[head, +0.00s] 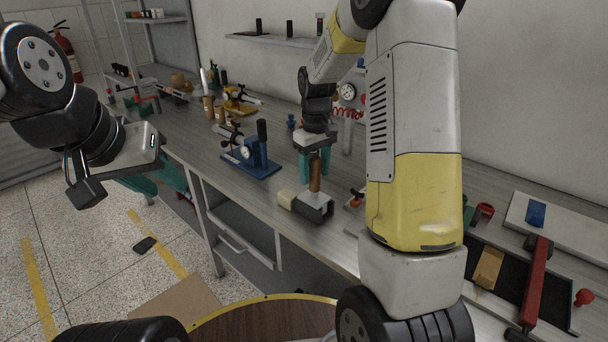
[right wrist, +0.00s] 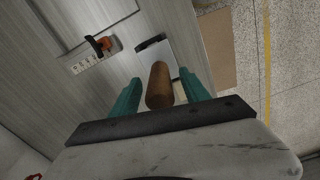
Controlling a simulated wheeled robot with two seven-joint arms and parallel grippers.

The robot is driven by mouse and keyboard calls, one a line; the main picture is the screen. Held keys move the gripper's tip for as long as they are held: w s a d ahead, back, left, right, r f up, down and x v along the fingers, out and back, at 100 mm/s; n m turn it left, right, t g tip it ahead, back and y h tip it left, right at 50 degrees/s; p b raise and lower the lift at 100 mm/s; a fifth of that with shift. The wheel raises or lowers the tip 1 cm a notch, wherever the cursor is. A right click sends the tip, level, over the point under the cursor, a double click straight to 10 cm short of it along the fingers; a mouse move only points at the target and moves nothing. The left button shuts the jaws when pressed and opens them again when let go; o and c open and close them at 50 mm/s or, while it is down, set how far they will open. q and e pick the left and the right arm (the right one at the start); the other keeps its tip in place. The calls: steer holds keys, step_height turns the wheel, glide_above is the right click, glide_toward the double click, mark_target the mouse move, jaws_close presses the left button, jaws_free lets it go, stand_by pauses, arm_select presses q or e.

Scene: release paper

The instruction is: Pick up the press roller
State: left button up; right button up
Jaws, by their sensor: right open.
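The press roller, with an upright brown handle (head: 315,175), a dark metal frame and a pale cream end (head: 287,200), stands near the front edge of the workbench. My right gripper (head: 315,165) is above it, pointing down, with its teal fingers on both sides of the handle's upper part. In the right wrist view, the brown handle (right wrist: 159,86) is between the open fingers (right wrist: 157,95), with gaps beside it. My left gripper (head: 157,181) is at the left, in front of the bench, with its teal fingers apart and nothing visible between them.
A blue device with a dial (head: 252,162) stands left of the roller on the workbench (head: 330,240). A small orange-topped tool (head: 355,199) lies to its right. A red bar (head: 535,285) and a black tray are further right. Bottles and tools stand further back.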

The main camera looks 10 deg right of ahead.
steer(key=shift+f, duration=1.25)
jaws_close()
steer(key=shift+r, duration=0.1)
